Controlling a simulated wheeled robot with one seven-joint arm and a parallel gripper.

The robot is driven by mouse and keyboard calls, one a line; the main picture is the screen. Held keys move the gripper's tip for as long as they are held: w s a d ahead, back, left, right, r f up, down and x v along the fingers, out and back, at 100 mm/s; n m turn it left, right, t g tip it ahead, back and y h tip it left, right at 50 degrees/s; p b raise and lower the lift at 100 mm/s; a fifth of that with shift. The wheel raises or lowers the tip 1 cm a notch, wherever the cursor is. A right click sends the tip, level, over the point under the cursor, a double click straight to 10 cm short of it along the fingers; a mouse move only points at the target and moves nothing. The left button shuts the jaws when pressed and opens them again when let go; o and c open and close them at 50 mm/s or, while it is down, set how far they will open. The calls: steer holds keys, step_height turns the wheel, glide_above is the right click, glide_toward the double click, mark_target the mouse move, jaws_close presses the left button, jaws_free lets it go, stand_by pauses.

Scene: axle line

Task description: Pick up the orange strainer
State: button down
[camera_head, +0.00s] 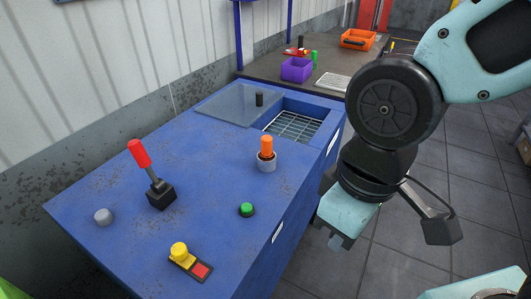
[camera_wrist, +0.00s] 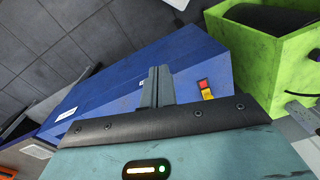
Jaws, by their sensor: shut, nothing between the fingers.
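The orange strainer (camera_head: 266,144) stands upright in a small grey round holder (camera_head: 266,163) on the blue cabinet top (camera_head: 215,200). Only its orange upper part shows; its lower part is hidden in the holder. My gripper (camera_head: 337,243) is right of the cabinet, apart from the strainer, pointing down. In the wrist view my gripper (camera_wrist: 158,75) has its two grey fingers together with nothing between them. The strainer cannot be made out in the wrist view.
The cabinet top carries a red-handled lever (camera_head: 140,155), green button (camera_head: 247,209), grey knob (camera_head: 103,216), yellow-and-red switch (camera_head: 187,262) and an opening with a grid (camera_head: 295,127). A purple bin (camera_head: 296,69) stands behind. A green bin (camera_wrist: 262,60) shows in the wrist view.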

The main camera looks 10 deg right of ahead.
steer(key=c, duration=1.9)
jaws_free()
steer(key=o, duration=0.5)
steer(key=shift+w+f, duration=0.2)
steer(key=shift+w, duration=0.1)
steer(key=o, duration=0.4)
steer(key=w+d+f+t+y+b, duration=0.1)
steer(key=w+f+t, duration=0.4)
steer(key=w, duration=1.1)
steer(key=shift+w+f+m+y+b, duration=0.3)
steer(key=shift+f+m+y+b, duration=0.1)
steer(key=shift+f+y+b, duration=0.35)
steer(key=t+y+b, duration=0.2)
steer(key=t+y, duration=0.2)
steer(key=t, duration=0.2)
glide_toward(270, 143)
steer(key=p+x, duration=0.3)
steer(key=x, duration=0.2)
steer(key=shift+w+f, duration=0.3)
steer(key=p+x, duration=0.2)
steer(key=x, duration=0.3)
steer(key=shift+a+r+p, duration=0.1)
steer(key=shift+r+p, duration=0.05)
steer(key=shift+p, duration=0.25)
steer(key=shift+w+a+f, duration=0.25)
steer(key=shift+w+f, duration=0.1)
steer(key=shift+w, duration=0.05)
